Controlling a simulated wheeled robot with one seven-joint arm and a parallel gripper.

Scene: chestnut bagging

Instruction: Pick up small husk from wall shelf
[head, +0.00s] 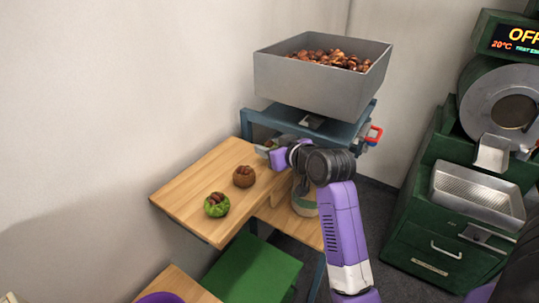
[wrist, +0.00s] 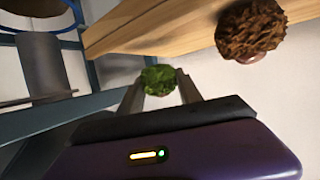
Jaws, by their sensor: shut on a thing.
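In the wrist view, my gripper (wrist: 160,88) is shut on a small green husk (wrist: 159,79), held between its fingertips. The wooden wall shelf (wrist: 140,25) shows just beyond it, with a brown husk (wrist: 250,30) on it. In the head view, the shelf (head: 185,190) carries the brown husk (head: 243,176) and a green husk with brown nuts showing (head: 216,204). My purple arm reaches to the shelf's far right end, and my gripper (head: 268,148) is partly hidden there by my own wrist. The held husk is hard to make out in the head view.
A grey metal hopper (head: 322,85) full of chestnuts stands on a blue frame (head: 340,127) just behind my gripper. A lower wooden shelf with a container (head: 304,203) sits beneath my forearm. A green roaster (head: 450,210) stands at the right.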

